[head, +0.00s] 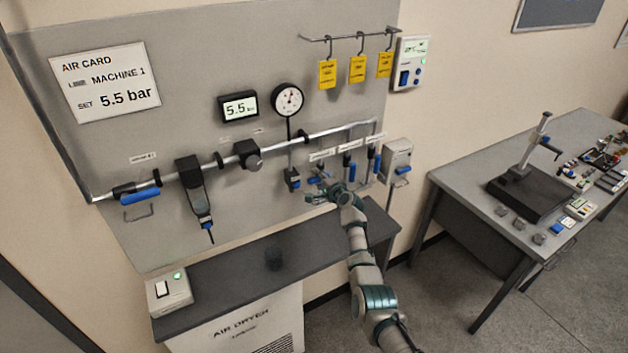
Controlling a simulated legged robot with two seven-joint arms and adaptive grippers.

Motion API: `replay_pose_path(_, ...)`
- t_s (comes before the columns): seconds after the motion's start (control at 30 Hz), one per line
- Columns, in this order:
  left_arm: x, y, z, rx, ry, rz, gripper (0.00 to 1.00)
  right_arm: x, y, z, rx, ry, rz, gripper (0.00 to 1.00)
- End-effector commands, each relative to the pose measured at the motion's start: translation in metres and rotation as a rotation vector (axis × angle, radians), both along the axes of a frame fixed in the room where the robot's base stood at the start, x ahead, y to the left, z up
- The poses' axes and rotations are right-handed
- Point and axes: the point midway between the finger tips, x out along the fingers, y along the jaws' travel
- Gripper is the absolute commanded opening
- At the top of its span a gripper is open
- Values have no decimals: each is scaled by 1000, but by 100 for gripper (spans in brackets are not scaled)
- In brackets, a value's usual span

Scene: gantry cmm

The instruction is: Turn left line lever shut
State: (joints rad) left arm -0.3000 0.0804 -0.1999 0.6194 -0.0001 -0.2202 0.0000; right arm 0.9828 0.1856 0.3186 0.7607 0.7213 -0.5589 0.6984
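Three drop lines with blue levers hang below the pipe on the grey panel. The left line lever (316,180) shows partly beside my gripper and looks slanted near level. The middle line lever (350,169) and the right line lever (376,164) point mostly down. My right gripper (319,194) is at the left line, just below and in front of its lever. The fingers are small and partly merge with the lever, so contact and finger opening cannot be told. My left gripper is not in view.
Another blue lever (140,196) sits at the pipe's left end. A dial gauge (288,99) and a digital display (238,107) are above the pipe. The dark air dryer top (232,285) juts out below. A grey bench (455,180) stands right; floor between is free.

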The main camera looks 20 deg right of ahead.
Motion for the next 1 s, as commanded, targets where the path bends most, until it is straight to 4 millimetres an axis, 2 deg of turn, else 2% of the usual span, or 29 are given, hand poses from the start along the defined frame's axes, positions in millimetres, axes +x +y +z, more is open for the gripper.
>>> replay_pose_path(0.37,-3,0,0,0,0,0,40,0,7,-1,-4,4,6,51)
replay_pose_path(0.53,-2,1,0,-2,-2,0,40,-8,8,0,-7,2,7,51)
replay_pose_path(0.67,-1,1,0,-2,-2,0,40,-23,6,2,-7,4,6,51)
replay_pose_path(1.0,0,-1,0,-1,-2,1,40,-83,-7,13,-3,3,3,51)
